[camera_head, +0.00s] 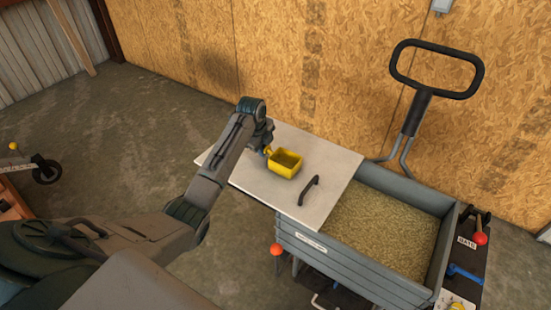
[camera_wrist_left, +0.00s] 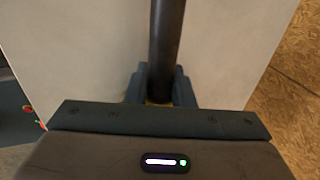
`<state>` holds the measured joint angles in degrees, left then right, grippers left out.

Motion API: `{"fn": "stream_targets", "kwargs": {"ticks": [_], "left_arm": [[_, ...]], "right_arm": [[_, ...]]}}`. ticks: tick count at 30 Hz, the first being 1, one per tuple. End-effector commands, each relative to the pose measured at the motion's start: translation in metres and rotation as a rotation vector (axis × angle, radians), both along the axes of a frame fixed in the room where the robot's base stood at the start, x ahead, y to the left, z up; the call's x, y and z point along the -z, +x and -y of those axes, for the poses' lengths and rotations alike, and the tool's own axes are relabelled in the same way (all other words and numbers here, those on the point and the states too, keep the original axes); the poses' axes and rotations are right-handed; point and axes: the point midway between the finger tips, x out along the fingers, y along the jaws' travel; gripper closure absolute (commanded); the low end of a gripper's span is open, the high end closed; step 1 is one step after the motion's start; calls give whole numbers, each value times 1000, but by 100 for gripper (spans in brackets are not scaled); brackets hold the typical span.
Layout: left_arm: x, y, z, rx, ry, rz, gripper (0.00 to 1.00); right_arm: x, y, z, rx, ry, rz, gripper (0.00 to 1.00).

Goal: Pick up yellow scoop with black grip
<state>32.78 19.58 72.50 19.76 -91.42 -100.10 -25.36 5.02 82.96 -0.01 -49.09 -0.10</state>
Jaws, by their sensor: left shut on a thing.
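The yellow scoop (camera_head: 285,163) shows at the white lid in the head view, its open top facing up. I cannot tell whether it rests on the lid or hangs just above it. My left gripper (camera_head: 265,149) is at the scoop's left end. In the left wrist view the black grip (camera_wrist_left: 167,45) runs up from between the fingers of my left gripper (camera_wrist_left: 161,88), which is shut on it. The scoop's yellow bowl is mostly hidden in that view. My right gripper is not in view.
The white lid (camera_head: 330,168) with a dark handle (camera_head: 309,190) covers the left part of a grey cart (camera_head: 345,259) filled with grain (camera_head: 380,231). A black push handle (camera_head: 436,68) rises behind it, near the wooden wall. Concrete floor (camera_head: 150,135) is free at left.

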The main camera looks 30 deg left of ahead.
Motion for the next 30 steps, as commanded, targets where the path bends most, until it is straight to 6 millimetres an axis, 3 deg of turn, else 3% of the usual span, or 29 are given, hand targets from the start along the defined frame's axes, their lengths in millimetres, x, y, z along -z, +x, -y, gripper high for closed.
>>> {"fn": "stream_targets", "kwargs": {"ticks": [5,19,30], "left_arm": [[-7,0,0,0,1,2,97],[-89,1,0,0,0,2,97],[-101,0,0,0,0,0,97]], "right_arm": [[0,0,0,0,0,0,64],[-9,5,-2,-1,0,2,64],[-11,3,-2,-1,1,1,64]]}}
